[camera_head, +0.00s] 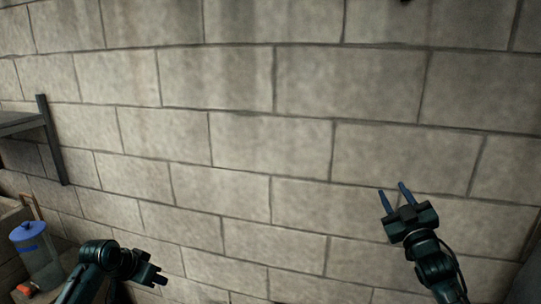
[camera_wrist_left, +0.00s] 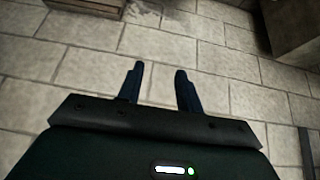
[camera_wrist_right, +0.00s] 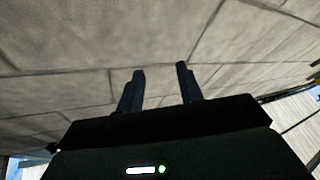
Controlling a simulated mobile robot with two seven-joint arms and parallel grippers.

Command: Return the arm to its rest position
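My left gripper (camera_head: 160,276) is low in the head view, left of centre, in front of the block wall. In the left wrist view its two dark fingers (camera_wrist_left: 158,72) stand apart with nothing between them. My right gripper (camera_head: 392,189) is at the right of the head view, raised, with its two blue-black fingers pointing up and apart. In the right wrist view its fingers (camera_wrist_right: 160,70) are also spread and empty, with pale blocks behind them. Neither gripper touches anything that I can see.
A grey block wall (camera_head: 240,140) fills most of the head view. A dark shelf (camera_head: 20,122) juts in at the left. Below it stands a clear container with a blue lid (camera_head: 28,231). A brown box (camera_wrist_left: 298,28) shows at the upper right of the left wrist view.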

